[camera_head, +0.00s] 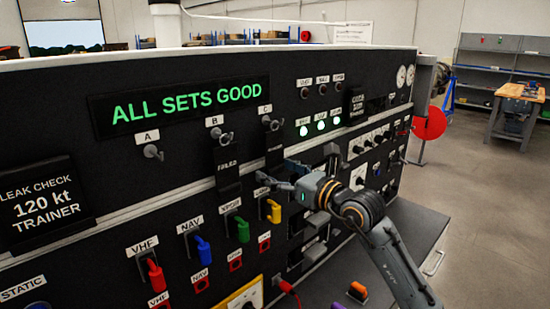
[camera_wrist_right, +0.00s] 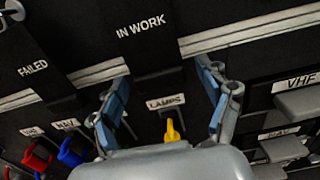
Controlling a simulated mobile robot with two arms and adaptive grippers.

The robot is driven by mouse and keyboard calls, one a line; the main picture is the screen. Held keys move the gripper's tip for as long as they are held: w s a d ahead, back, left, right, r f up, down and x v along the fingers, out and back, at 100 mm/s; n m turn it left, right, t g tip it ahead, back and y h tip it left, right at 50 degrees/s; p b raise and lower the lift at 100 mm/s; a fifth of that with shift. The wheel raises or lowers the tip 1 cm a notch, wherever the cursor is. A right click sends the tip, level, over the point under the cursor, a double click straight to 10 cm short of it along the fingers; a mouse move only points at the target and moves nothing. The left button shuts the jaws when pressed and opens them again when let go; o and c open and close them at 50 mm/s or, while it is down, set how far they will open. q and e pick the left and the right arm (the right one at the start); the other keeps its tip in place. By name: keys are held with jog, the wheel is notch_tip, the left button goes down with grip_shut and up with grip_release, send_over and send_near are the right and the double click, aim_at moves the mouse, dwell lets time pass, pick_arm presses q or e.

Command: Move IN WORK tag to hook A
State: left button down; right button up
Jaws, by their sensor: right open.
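The black IN WORK tag (camera_wrist_right: 141,29) hangs at the top of the right wrist view, its white lettering readable. In the head view the tag (camera_head: 274,146) hangs from hook C (camera_head: 270,123), its lettering not readable there. Hook A (camera_head: 153,151) is bare, at the left of the hook row. My right gripper (camera_head: 276,174) is open in front of the panel, near the tag's lower end. In the wrist view its two fingers (camera_wrist_right: 165,78) are spread to either side of the tag's lower end, with nothing gripped. My left gripper is not in view.
The FAILED tag (camera_wrist_right: 34,68) hangs from hook B (camera_head: 221,135), between hooks A and C. Coloured plugs, including a yellow one (camera_head: 273,211), stick out below the hooks. Grey levers (camera_head: 317,222) stand close to my right gripper. The panel front around hook A is clear.

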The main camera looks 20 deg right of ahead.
dwell(0.8)
grip_shut()
